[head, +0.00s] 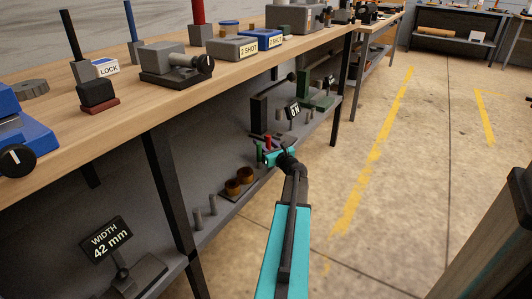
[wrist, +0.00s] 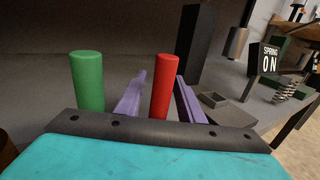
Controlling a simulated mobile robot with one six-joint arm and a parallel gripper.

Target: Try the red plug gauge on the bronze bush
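The red plug gauge (wrist: 163,87) is an upright cylinder between the two purple fingers of my gripper (wrist: 158,97) in the wrist view. The fingers are apart, with a gap visible on the gauge's left; contact on its right is unclear. Its lower end is hidden behind my gripper's body. In the head view the red gauge (head: 268,141) shows just behind my gripper (head: 268,156), at the lower shelf. Two brown-bronze bushes (head: 233,187) (head: 246,174) sit on a dark plate to the left and nearer. I cannot tell which is the task's bush.
A green cylinder (wrist: 87,80) stands close to the left of my gripper. A dark upright block (wrist: 197,45) and a grey open box (wrist: 225,108) stand beyond on the right, with a "SPRING ON" sign (wrist: 268,57). Grey pegs (head: 198,218) stand nearer on the shelf. The workbench top (head: 140,108) overhangs the shelf.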

